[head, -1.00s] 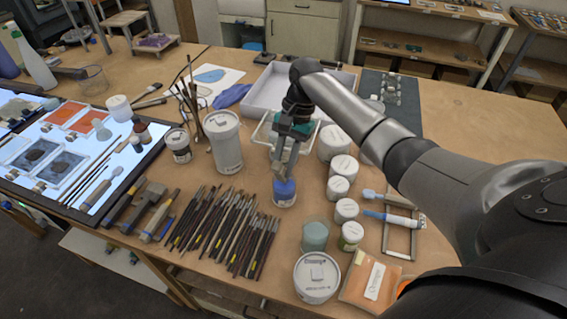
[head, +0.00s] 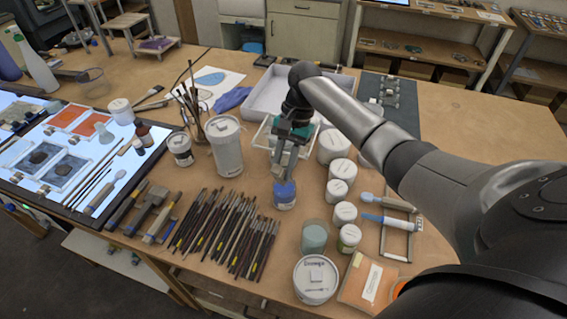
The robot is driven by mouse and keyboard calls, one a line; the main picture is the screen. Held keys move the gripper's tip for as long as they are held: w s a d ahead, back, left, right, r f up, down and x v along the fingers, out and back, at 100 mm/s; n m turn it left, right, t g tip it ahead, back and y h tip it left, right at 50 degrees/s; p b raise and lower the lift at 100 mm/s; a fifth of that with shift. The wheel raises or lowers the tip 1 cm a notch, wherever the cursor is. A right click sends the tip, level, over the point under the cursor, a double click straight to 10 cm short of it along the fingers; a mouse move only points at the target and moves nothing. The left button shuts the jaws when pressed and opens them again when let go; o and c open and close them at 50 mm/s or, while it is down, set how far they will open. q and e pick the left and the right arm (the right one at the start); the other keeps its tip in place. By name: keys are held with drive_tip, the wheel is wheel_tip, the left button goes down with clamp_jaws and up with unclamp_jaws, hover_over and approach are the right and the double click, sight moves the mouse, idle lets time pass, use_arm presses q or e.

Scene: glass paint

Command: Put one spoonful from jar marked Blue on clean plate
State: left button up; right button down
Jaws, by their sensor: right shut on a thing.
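My right gripper (head: 285,176) points down at a small jar with blue in it (head: 285,199), on the table in the middle of the head view. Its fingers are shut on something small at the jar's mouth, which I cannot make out. The jar stands upright; its label is too small to read. Glass plates lie on the lit panel (head: 103,203) at the left: some hold orange (head: 68,117), others a dark heap (head: 64,169). I cannot tell a clean plate for sure. My left gripper is not in view.
White-lidded jars (head: 336,190) stand close right of the blue jar. A tall white canister (head: 227,155) stands left of it, and a row of brushes (head: 222,235) lies in front. A white tray (head: 262,105) lies behind.

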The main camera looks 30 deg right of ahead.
sight(277, 165)
drive_tip(key=shift+s+a+r+p, duration=0.2)
drive_tip(key=shift+r+p, duration=0.4)
drive_tip(key=shift+p, duration=0.25)
drive_tip(key=shift+s+a+r+p, duration=0.15)
drive_tip(key=shift+a+r+p, duration=0.1)
drive_tip(key=shift+r, duration=0.2)
drive_tip(key=shift+s+a+r+p, duration=0.15)
drive_tip(key=shift+r+p, duration=0.1)
drive_tip(key=shift+r, duration=2.45)
drive_tip(key=shift+f, duration=0.1)
